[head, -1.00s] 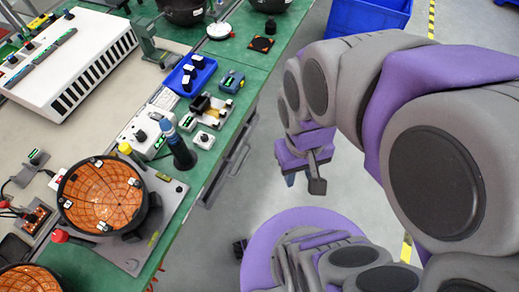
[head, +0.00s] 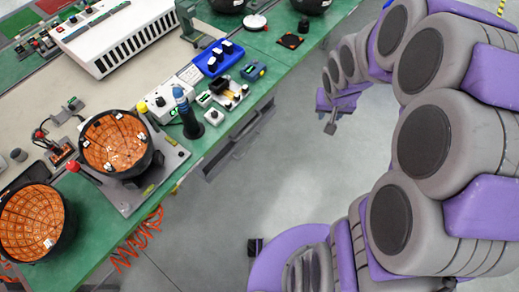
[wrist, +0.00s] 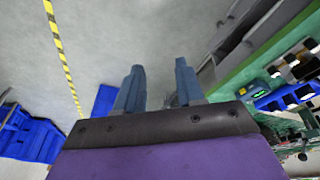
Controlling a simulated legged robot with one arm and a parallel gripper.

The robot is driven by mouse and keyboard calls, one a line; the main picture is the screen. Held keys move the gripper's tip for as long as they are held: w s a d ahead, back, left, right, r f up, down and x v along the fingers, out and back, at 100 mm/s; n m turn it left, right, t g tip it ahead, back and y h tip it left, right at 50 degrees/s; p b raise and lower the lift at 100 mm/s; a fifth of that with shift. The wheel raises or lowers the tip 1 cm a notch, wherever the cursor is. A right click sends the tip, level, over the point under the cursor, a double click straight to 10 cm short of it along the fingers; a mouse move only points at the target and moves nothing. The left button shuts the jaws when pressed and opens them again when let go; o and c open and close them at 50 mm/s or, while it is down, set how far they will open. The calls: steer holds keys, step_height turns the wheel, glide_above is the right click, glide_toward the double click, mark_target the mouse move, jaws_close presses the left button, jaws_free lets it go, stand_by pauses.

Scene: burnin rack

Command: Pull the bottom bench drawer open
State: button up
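The grey bench drawers (head: 238,143) show at a steep angle under the green bench edge in the head view, with dark bar handles. The drawer fronts (wrist: 238,35) also show at the upper right of the wrist view. I cannot tell which front is the bottom one; all look shut. My gripper (head: 331,123) hangs over the floor to the right of the drawers, apart from them. In the wrist view, my gripper (wrist: 158,88) has its two blue-grey fingers spread with nothing between them.
The green-edged bench (head: 207,160) carries orange-lined bowls (head: 115,143), a black cylinder (head: 188,118) and a blue tray (head: 218,58). An orange coiled hose (head: 140,240) hangs below its edge. Blue bins (wrist: 28,133) stand beyond a yellow-black floor line (wrist: 62,55). The floor beside the drawers is clear.

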steer(key=w+a+f+m+t+y+p, duration=0.1)
steer(key=w+a+f+t+y, duration=0.1)
steer(key=w+f, duration=0.8)
steer(key=w+a+f+t+y+p, duration=0.1)
steer(key=w+f+t+y+p, duration=0.15)
steer(key=w+f, duration=0.7)
steer(key=s+a+f+m+t+y+p, duration=0.1)
steer(key=s+a+f+y, duration=0.15)
steer(key=f, duration=0.35)
steer(key=s+a+f+m+t+y, duration=0.1)
steer(key=s+f+y, duration=0.1)
steer(key=s+f, duration=0.3)
steer(key=s+a+f+m+y+p, duration=0.1)
steer(key=s+a+f+m+y, duration=0.15)
steer(key=s, duration=0.35)
steer(key=s+a+f+m+y, duration=0.1)
steer(key=s+f+y, duration=0.1)
steer(key=s+f, duration=0.3)
steer(key=r+b+x, duration=0.1)
steer(key=b+x, duration=0.4)
steer(key=x, duration=1.1)
steer(key=shift+a, duration=0.45)
steer(key=shift+w, duration=0.1)
